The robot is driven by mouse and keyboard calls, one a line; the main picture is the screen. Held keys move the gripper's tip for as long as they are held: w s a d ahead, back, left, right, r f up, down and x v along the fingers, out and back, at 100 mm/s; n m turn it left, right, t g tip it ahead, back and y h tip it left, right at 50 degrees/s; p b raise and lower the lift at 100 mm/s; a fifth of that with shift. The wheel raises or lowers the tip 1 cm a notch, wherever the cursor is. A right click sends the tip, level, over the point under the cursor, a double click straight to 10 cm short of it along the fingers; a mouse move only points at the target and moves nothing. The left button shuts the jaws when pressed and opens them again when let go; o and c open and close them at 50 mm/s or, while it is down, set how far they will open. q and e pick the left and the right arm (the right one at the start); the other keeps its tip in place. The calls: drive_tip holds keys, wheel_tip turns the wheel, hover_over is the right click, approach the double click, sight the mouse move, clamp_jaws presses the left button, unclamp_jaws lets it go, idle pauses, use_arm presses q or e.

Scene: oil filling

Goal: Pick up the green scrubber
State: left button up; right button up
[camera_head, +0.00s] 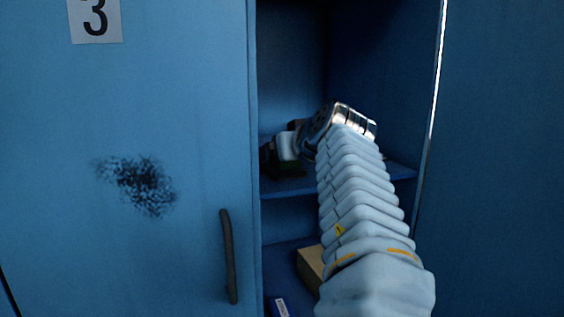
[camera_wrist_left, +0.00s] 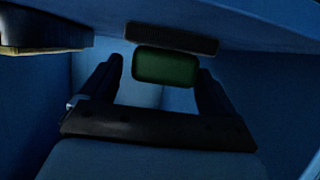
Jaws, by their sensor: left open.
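The green scrubber (camera_wrist_left: 165,68) is a dark green rounded block in the left wrist view. It lies between the two dark fingertips of my left gripper (camera_wrist_left: 160,66), closer to the right finger. The left finger stands clearly apart from it. The gripper is open. In the head view my arm reaches into the open locker, and my left gripper (camera_head: 272,158) is over the middle shelf, partly hidden and in shadow. I cannot make out the scrubber surely in the head view. My right gripper is not in view.
A dark block (camera_wrist_left: 172,38) sits just beyond the scrubber. The locker's middle shelf (camera_head: 385,172) is narrow, with a wooden box (camera_head: 311,263) below. The blue door (camera_head: 190,130) stands left of the opening.

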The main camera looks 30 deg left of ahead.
use_arm(q)
drive_tip(key=shift+x, duration=1.2)
drive_tip(key=c, duration=1.1)
drive_tip(key=shift+o, duration=0.2)
drive_tip(key=shift+r, duration=0.1)
